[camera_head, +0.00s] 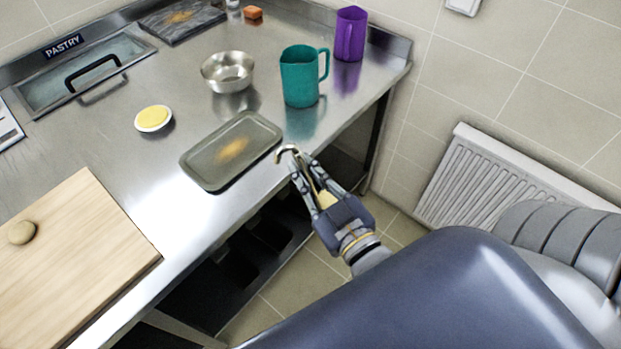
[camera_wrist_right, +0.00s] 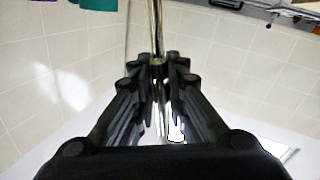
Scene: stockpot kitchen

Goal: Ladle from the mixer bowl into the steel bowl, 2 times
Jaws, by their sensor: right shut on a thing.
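My right gripper (camera_head: 297,166) is shut on a shiny metal handle. The handle's hooked end (camera_head: 287,149) sticks out past the fingertips, near the counter's front edge. It looks like the ladle, but its scoop is hidden. In the right wrist view the handle (camera_wrist_right: 156,30) runs up from between the closed fingers (camera_wrist_right: 158,66). The steel bowl (camera_head: 228,86) stands upright on the counter behind the gripper, apart from it. I cannot make out the mixer bowl in either view. My left gripper is not in view.
On the steel counter are a tray (camera_head: 203,178), a teal jug (camera_head: 299,92), a purple jug (camera_head: 350,35), a small dish with yellow contents (camera_head: 153,119) and a wooden board (camera_head: 80,270) with a round brown item (camera_head: 22,232). A radiator (camera_head: 480,180) is on the right wall.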

